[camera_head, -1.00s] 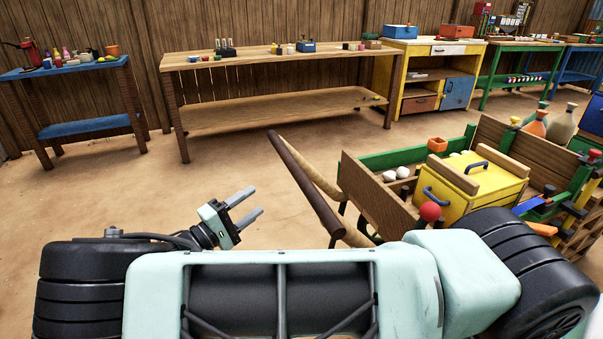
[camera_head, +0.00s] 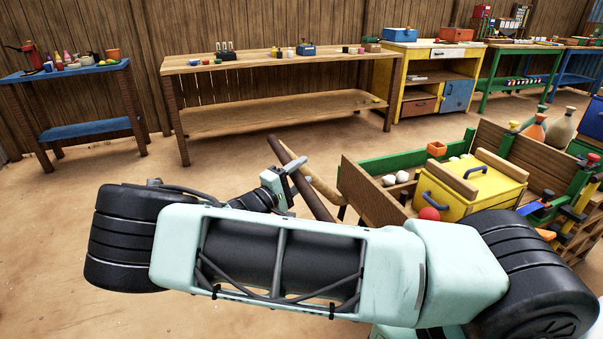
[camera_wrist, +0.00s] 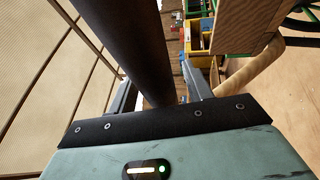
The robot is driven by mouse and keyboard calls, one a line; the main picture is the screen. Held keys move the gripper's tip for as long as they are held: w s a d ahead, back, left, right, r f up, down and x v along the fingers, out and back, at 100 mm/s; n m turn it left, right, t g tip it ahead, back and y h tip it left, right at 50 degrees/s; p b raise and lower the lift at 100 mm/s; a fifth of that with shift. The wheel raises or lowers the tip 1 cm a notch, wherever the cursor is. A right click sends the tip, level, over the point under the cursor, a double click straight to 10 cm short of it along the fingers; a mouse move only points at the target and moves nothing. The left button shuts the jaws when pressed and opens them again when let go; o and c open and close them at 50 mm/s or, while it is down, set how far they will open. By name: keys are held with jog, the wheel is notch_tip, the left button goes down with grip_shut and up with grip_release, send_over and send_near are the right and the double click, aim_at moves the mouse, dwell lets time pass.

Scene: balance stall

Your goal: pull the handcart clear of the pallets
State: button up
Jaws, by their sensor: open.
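The handcart (camera_head: 362,196) is a wooden cart at right with a green side rail. Its dark handle bar (camera_head: 281,150) sticks out to the left on pale wooden shafts (camera_head: 322,187). My gripper (camera_head: 299,170) is open at this bar. In the wrist view the dark bar (camera_wrist: 138,40) runs between the two fingers of my gripper (camera_wrist: 160,88), closer to the left finger. I cannot tell whether a finger touches it. Stacked wooden slats, likely the pallets (camera_head: 577,241), show at the cart's right, partly hidden by the cart and my arm.
A wooden workbench (camera_head: 270,66) and a blue table (camera_head: 64,72) line the fence. The sandy floor at left and centre is clear.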

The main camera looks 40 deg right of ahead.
jog(key=shift+d, duration=0.25)
grip_shut()
jog(key=w+a+b, duration=0.1)
jog(key=w+a, duration=0.1)
jog(key=a, duration=0.7)
jog(key=w+a+b, duration=0.2)
jog(key=w+a, duration=0.1)
jog(key=a, duration=0.6)
grip_release()
jog(key=shift+a, duration=0.1)
